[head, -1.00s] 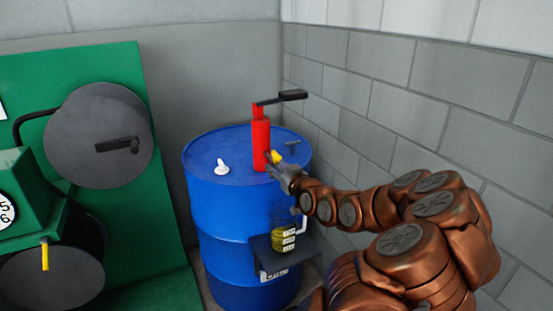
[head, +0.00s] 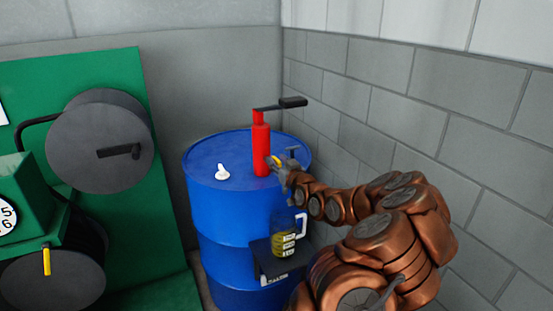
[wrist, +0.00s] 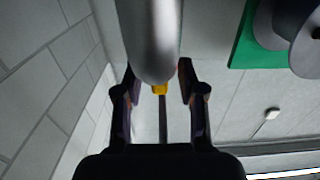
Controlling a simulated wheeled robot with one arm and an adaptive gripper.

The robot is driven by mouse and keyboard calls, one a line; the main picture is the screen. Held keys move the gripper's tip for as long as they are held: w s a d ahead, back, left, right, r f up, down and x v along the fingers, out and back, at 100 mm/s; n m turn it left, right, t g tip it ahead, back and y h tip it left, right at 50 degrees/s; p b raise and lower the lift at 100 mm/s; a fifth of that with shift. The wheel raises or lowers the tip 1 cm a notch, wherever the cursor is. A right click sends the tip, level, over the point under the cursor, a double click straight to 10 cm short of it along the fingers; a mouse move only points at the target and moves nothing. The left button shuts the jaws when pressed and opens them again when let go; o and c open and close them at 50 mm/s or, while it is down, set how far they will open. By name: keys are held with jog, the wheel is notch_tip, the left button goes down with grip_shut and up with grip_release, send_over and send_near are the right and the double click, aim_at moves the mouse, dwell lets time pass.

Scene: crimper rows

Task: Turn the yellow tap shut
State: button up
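The yellow tap (head: 278,160) is on the right side of the red hand pump (head: 261,150), which stands on top of the blue drum (head: 240,215). My gripper (head: 281,167) is at the tap, its fingers partly hiding it. In the wrist view, the fingers stand apart on either side of the yellow piece (wrist: 160,90), with a gap visible beside it. I cannot tell whether either finger touches it. A pale, rounded cylinder (wrist: 150,40) lies just beyond the fingers in the wrist view.
A clear jug (head: 284,243) with dark yellow liquid stands on a dark shelf (head: 262,262) at the drum's front. A white cap (head: 222,171) sits on the drum top. Brick wall (head: 400,100) is close at right; a green machine (head: 110,70) is at left.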

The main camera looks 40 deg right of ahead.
jog(key=shift+w+d, duration=0.2)
jog(key=shift+w, duration=0.35)
jog(key=shift+c, duration=0.4)
grip_shut()
